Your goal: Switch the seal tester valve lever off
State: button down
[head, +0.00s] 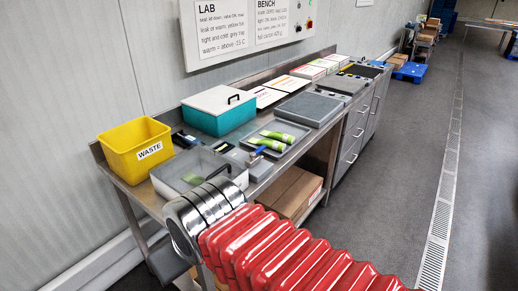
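The seal tester appears to be the clear-walled box (196,168) with a black lid handle (218,171), at the near end of the steel bench. A small blue lever (257,152) stands just right of it, beside the green pouches; it looks like the valve lever. It is too small for me to tell its on or off position. My red, ribbed arm with its silver section crosses the lower middle, in front of the box's near corner. My gripper's fingers do not show.
A yellow waste bin (134,150), a teal box with a white lid (218,111), green pouches (277,138) and a grey flat unit (308,109) crowd the bench. Cardboard boxes (291,192) sit on the shelf below. The floor at right (400,160) is clear, with a drain grate.

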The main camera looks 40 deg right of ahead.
aim_at(251, 154)
jog(key=u, duration=1.75)
jog(key=k, duration=1.25)
jog(key=z, duration=1.55)
